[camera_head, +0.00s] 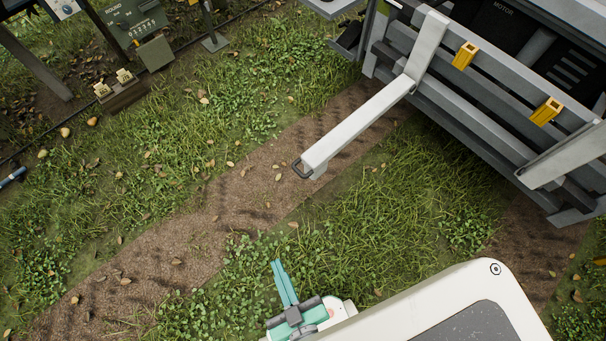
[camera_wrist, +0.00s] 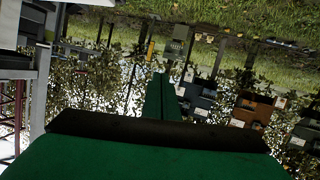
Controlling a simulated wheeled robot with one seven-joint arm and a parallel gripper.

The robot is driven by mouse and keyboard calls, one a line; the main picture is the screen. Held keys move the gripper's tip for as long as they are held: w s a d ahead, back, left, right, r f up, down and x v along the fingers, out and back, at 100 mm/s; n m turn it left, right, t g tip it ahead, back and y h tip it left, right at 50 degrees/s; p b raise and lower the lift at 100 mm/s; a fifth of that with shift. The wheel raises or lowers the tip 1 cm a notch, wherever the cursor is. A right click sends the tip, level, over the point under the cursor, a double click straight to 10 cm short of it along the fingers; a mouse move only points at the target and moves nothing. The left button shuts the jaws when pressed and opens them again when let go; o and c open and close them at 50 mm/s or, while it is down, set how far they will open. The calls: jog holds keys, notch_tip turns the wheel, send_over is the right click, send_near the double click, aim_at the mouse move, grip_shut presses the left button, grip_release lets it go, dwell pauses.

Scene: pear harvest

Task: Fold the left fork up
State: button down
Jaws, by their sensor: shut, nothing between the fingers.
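The left fork (camera_head: 360,125) is a long pale bar. It sticks out, folded down, from the grey slatted carriage (camera_head: 480,115) of the machine at the upper right in the head view. A second pale fork (camera_head: 566,157) shows in part at the right edge. My gripper (camera_head: 277,264) has teal fingers, shut and empty, at the bottom middle. In the picture it is below the fork's handle and apart from it. The shut fingers also show in the wrist view (camera_wrist: 160,80), where I cannot make out the left fork.
Two yellow clips (camera_head: 465,55) (camera_head: 546,111) sit on the carriage. A green counter box (camera_head: 131,20) and a small crate (camera_head: 121,95) stand at the upper left. Grass and a bare dirt strip (camera_head: 222,205) lie open between. In the wrist view, grey framework (camera_wrist: 38,100) stands at the left.

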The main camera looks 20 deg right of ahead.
jog(key=w+d+f+n+g+h, duration=0.1)
jog(key=w+f+n+g, duration=0.35)
jog(key=f, duration=0.95)
jog(key=w+d+f+n+g+h, duration=0.2)
jog(key=w+f+n, duration=0.4)
jog(key=f, duration=0.7)
jog(key=w+d+f+n+g+h, duration=0.2)
jog(key=w+d+f+n+h, duration=0.15)
jog(key=w+n, duration=0.35)
jog(key=w+r+n+g+h, duration=0.15)
jog(key=w+r+h, duration=0.35)
jog(key=w, duration=0.5)
jog(key=w+d, duration=0.3)
jog(key=d, duration=0.6)
jog(key=shift+w+d+f, duration=0.15)
jog(key=shift+d+f, duration=0.15)
jog(key=shift+d, duration=0.1)
